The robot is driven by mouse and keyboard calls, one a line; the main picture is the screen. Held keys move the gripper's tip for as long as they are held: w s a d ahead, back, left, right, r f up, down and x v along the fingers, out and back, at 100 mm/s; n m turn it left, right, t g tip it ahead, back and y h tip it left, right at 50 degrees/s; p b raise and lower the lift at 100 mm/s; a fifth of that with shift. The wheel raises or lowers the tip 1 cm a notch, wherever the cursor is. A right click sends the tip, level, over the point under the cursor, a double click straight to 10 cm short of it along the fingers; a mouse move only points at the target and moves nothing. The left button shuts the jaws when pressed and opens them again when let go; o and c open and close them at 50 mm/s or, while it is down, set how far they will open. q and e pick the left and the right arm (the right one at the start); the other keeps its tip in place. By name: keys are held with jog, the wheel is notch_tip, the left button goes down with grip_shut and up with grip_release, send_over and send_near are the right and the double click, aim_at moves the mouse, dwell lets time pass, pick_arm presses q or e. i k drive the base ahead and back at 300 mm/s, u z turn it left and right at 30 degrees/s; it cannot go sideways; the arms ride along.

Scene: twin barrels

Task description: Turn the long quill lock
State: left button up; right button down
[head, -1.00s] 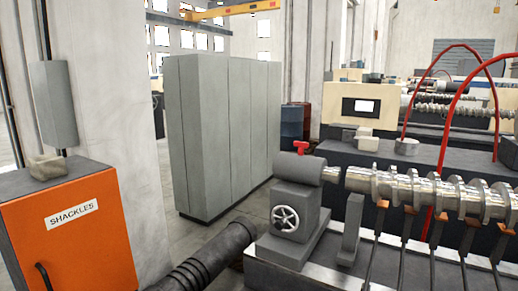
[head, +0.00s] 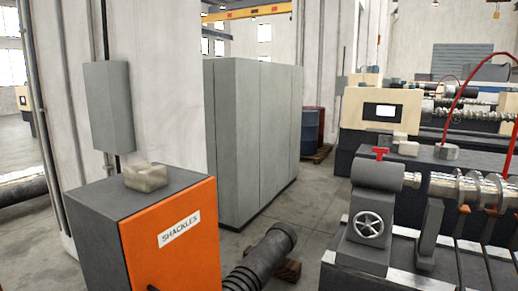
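A red T-shaped handle (head: 380,153), which looks like the quill lock, stands on top of the grey tailstock (head: 378,192) at the right. A spoked handwheel (head: 369,225) is on the tailstock's front face. A bright metal shaft with several lobes (head: 470,188) extends right from the tailstock's quill. Neither of my grippers shows in the head view.
An orange and grey cabinet marked SHACKLES (head: 175,246) stands at the left front with a pale block (head: 146,177) on top. A dark ribbed pipe (head: 262,258) lies on the floor between cabinet and tailstock. Tall grey lockers (head: 250,140) stand behind.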

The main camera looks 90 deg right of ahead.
aim_at(380, 151)
jog(key=u, duration=0.7)
jog(key=i, duration=0.2)
jog(key=z, duration=2.55)
jog(key=i, duration=0.15)
jog(key=z, duration=1.4)
jog(key=k, duration=0.4)
jog(key=z, duration=0.4)
jog(key=i, duration=1.5)
jog(key=u, duration=0.4)
